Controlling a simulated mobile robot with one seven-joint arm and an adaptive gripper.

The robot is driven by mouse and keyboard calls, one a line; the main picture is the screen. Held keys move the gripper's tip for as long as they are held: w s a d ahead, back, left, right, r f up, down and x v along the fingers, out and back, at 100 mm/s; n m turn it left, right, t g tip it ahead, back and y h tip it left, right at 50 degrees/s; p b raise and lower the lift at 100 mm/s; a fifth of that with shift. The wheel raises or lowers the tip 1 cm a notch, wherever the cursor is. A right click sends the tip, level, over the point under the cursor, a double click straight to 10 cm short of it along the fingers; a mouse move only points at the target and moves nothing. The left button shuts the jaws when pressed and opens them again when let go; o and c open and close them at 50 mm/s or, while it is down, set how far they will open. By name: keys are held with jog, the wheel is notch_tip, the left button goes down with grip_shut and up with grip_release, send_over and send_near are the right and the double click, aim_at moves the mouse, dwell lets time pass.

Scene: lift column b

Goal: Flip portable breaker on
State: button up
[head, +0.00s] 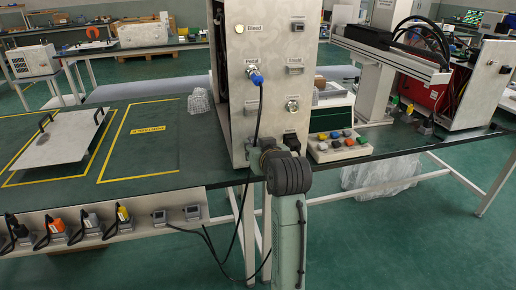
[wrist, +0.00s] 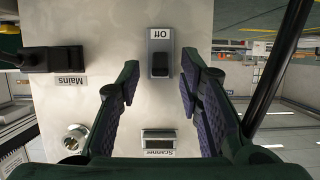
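A small grey breaker with a black lever (wrist: 161,65) is on the pale panel (wrist: 100,20) in the wrist view, which is upside down. A label reading "Off" is beside its lever; no breaker name shows. My gripper (wrist: 159,82) is open and empty, one finger on each side of this breaker. I cannot tell whether a finger touches the panel. In the head view my gripper (head: 268,150) is low at the panel front, and the breaker is hidden behind it. A blue plug (head: 256,79) with a black cable sits higher on the panel.
The black Mains plug (wrist: 40,60) is beside the breaker, and the Scanner socket (wrist: 158,136) is close by. A button box (head: 338,146) stands right of the panel. The cable hangs near my wrist. A metal plate (head: 62,140) lies on the bench at left.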

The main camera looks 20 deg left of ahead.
jog(key=v, duration=1.2)
